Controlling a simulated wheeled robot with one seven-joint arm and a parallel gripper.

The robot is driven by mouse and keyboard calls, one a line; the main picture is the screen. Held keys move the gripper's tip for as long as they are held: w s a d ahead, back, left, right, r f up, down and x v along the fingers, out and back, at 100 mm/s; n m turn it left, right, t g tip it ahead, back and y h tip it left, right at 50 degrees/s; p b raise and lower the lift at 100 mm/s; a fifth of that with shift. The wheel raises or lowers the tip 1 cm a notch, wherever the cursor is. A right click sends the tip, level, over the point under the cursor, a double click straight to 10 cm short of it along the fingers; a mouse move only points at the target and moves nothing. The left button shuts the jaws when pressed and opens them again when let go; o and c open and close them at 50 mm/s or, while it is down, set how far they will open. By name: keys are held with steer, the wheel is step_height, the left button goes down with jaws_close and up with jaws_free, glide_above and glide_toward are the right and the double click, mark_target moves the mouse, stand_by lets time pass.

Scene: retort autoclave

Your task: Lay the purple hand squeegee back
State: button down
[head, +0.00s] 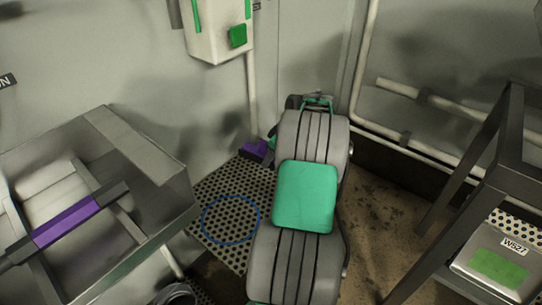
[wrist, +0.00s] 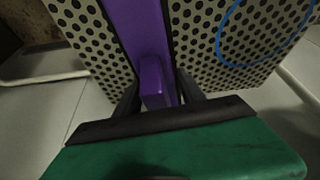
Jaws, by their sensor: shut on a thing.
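The purple hand squeegee (wrist: 140,35) runs up the middle of the wrist view, with its near end between my jaws. My gripper (wrist: 158,88) is shut on it, one dark finger on each side. A small purple part of it (head: 255,149) shows in the head view beside my arm, which hides most of the gripper. Behind it is a pale perforated panel (head: 240,182) with a blue ring (head: 206,229) marked on it. The ring also shows at the upper right of the wrist view (wrist: 220,45), to the right of the squeegee. The squeegee's far end is out of view.
A grey metal basin (head: 140,140) stands at left, with a dark bar with a purple middle (head: 66,222) across it. A green-buttoned box (head: 212,35) hangs on the wall. Pipes line the walls.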

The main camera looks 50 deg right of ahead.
mark_target(269, 178)
steer(key=shift+f+b, duration=2.1)
steer(key=shift+f, duration=1.45)
steer(key=shift+f, duration=0.4)
steer(key=c, duration=0.6)
jaws_free()
steer(key=shift+s, duration=0.1)
